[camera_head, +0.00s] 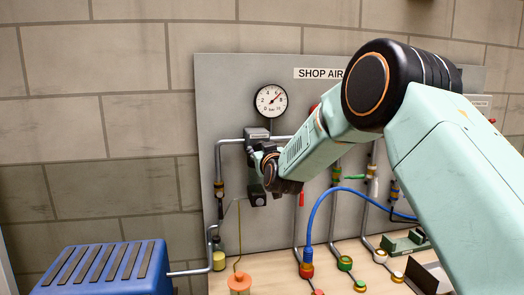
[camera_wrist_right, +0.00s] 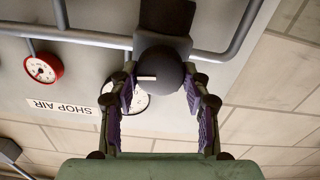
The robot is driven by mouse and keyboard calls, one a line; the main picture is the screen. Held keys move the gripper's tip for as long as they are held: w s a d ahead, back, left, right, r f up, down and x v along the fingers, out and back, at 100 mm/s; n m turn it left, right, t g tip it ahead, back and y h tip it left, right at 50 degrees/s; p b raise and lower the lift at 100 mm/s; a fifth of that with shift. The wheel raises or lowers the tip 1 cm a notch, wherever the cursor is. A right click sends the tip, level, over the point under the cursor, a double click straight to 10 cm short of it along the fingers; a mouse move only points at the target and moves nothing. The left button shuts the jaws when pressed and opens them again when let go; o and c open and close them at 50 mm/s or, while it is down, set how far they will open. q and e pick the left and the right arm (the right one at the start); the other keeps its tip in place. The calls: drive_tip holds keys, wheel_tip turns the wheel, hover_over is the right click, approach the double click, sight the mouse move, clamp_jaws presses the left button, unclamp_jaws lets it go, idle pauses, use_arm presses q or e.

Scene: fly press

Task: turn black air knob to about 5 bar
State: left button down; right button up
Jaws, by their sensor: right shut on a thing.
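The black air knob (camera_wrist_right: 167,66) is round and dark, with a white mark on its face. My right gripper (camera_wrist_right: 160,82) has its purple-padded fingers around it, one on each side, shut on it. In the head view my right gripper (camera_head: 263,158) reaches the grey regulator block (camera_head: 258,135), and the knob is mostly hidden there. The white round air gauge (camera_head: 271,101) is above the regulator. Its needle points to the upper right, near the 6 to 8 marks, but is too small to read exactly. My left gripper is not in view.
The grey panel (camera_head: 228,85) carries a SHOP AIR sign (camera_head: 320,74), pipes and valves. A blue hose (camera_head: 318,215) loops low on the right. A blue ribbed box (camera_head: 105,268) stands lower left. A red-rimmed gauge (camera_wrist_right: 43,68) shows in the wrist view.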

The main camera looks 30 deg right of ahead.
drive_tip(key=shift+w+a+r+n+p, duration=0.1)
drive_tip(key=shift+n+p, duration=0.6)
drive_tip(key=shift+n, duration=1.35)
drive_tip(key=shift+a+r+n+p, duration=0.1)
drive_tip(key=shift+n+p, duration=0.55)
drive_tip(key=shift+n, duration=1.4)
drive_tip(key=shift+f, duration=0.1)
drive_tip(key=o, duration=1.2)
drive_tip(key=shift+c, duration=0.2)
drive_tip(key=shift+s+f, duration=0.1)
drive_tip(key=shift+s, duration=0.1)
